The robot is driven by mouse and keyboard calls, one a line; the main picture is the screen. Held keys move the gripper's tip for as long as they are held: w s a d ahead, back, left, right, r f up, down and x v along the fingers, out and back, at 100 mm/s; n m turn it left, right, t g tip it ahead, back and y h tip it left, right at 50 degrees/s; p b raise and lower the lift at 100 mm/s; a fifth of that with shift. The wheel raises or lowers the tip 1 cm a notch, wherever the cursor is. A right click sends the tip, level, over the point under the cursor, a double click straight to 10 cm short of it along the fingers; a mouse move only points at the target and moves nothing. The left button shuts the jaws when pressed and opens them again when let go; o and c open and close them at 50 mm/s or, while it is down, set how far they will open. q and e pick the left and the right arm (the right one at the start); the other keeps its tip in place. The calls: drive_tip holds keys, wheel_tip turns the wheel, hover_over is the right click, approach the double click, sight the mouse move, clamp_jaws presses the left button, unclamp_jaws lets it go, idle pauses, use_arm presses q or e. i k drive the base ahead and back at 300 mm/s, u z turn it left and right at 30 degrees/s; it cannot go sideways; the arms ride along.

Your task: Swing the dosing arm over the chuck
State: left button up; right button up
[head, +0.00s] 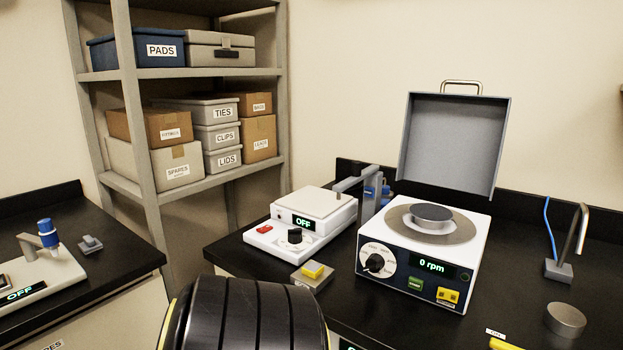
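The spin machine (425,255) is a white box with an open grey lid, a dial and a display reading "0 rpm". Its chuck (432,215) is a dark round disc in the middle of the grey bowl on top. The dosing arm (358,183) is a grey bar on an upright post just left of the machine. The bar points left, over the edge of the white hotplate and away from the chuck. Blue parts show beside the post, partly hidden.
The open lid (452,145) stands upright behind the chuck. The white hotplate (313,212), reading "OFF", sits left of the machine. A small box with a yellow button (313,272) lies in front. At right are a metal cylinder (566,320) and a bent tube stand (560,270).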

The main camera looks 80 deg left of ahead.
sight(357, 175)
drive_tip(key=u, duration=3.6)
drive_tip(key=i, duration=0.35)
drive_tip(key=z, duration=0.95)
